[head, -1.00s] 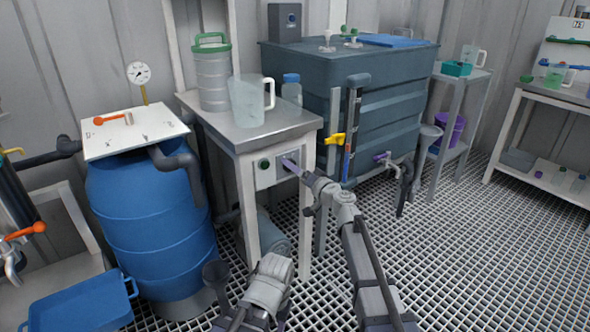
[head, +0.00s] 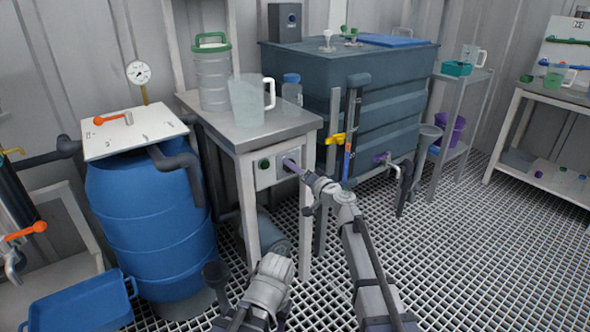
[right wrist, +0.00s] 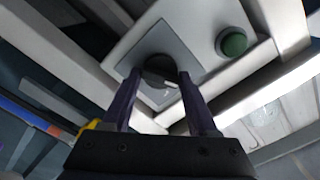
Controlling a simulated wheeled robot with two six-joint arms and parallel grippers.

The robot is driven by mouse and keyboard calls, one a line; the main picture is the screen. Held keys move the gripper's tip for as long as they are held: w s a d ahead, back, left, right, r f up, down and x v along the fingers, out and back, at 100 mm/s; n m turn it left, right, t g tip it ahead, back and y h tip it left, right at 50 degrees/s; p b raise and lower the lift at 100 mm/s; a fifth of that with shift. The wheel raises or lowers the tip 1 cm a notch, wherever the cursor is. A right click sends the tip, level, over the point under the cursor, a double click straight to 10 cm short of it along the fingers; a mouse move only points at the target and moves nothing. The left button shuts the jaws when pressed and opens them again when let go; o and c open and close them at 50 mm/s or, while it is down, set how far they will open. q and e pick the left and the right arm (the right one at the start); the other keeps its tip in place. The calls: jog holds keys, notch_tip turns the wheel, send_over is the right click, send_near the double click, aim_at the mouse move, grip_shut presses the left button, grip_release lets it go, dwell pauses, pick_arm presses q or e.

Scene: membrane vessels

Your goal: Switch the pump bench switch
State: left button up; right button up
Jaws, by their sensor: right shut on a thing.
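The pump bench switch is a dark round knob (right wrist: 160,68) on a grey square plate, set in a pale panel (head: 265,178) on the front of the metal-topped bench (head: 245,128). My right gripper (head: 291,164) is at this panel, its arm reaching up from the lower right. In the right wrist view its two purple fingers (right wrist: 160,95) stand on either side of the knob, shut on it. A light pointer mark shows on the knob's lower right side. In the head view the fingers hide most of the knob. My left gripper is not in view.
A green button (right wrist: 232,42) sits beside the switch plate. A clear jug (head: 247,103) and a green-handled canister (head: 212,75) stand on the bench. A blue barrel (head: 150,225) is left, a dark tank (head: 300,65) behind right. Grated floor (head: 460,260) is open at right.

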jog(key=m, duration=1.1)
jog(key=shift+f, duration=0.15)
jog(key=shift+m, duration=0.3)
dwell(0.4)
jog(key=o, duration=1.3)
jog(key=shift+o, duration=0.2)
jog(key=shift+s+d, duration=0.1)
jog(key=v, duration=0.7)
jog(key=shift+s+d, duration=0.2)
